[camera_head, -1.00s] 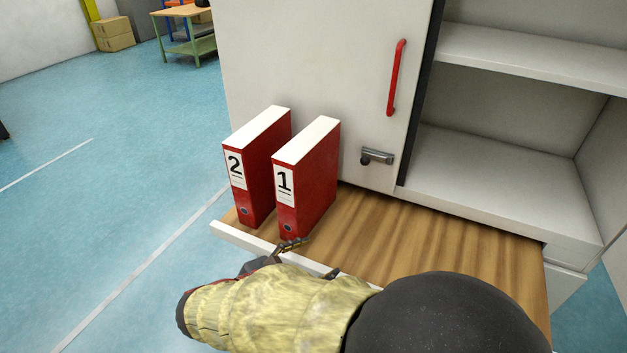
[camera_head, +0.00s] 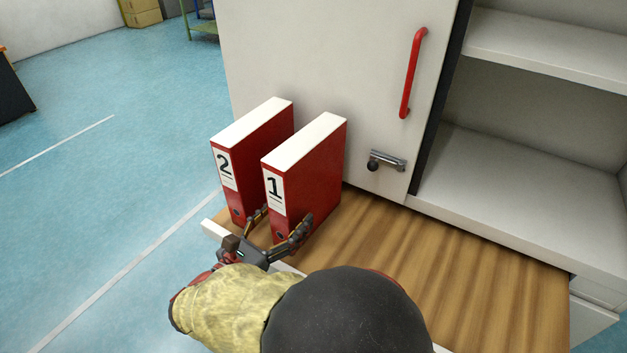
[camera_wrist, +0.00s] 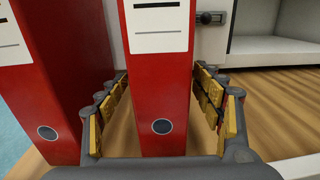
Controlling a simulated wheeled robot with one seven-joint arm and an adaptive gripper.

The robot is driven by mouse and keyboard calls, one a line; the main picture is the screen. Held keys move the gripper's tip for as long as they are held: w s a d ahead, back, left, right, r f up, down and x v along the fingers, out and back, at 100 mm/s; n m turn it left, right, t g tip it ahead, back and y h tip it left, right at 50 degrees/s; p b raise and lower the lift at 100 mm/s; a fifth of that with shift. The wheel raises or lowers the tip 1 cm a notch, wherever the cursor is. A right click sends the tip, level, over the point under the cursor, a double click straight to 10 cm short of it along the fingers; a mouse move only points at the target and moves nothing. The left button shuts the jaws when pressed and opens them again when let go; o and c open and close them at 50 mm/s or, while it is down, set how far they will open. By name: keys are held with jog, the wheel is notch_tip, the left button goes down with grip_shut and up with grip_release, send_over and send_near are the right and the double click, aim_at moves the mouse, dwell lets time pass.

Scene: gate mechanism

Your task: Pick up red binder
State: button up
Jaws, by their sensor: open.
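Two red binders with white tops stand upright on a wooden pull-out shelf. The binder labelled 1 (camera_head: 312,175) is on the right, and the binder labelled 2 (camera_head: 255,150) is on the left. My gripper (camera_head: 278,222) is open low at the spine of binder 1, with one finger on each side of it. In the wrist view, binder 1 (camera_wrist: 160,90) stands between the open fingers (camera_wrist: 160,105), with a visible gap on each side. Binder 2 (camera_wrist: 50,100) is just left of the left finger. The far ends of the fingers are partly hidden beside the binder.
The wooden shelf (camera_head: 440,255) is clear to the right of binder 1. Behind it is a white cabinet door with a red handle (camera_head: 413,75) and a metal latch (camera_head: 387,160). Open, empty cabinet shelves (camera_head: 530,190) are at right.

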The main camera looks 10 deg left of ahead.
jog(key=b+x, duration=0.2)
jog(key=x, duration=0.5)
jog(key=shift+d+r+b, duration=0.1)
jog(key=shift+r+b, duration=0.05)
jog(key=shift+b, duration=0.15)
jog(key=shift+c, duration=0.4)
grip_shut()
dwell(0.4)
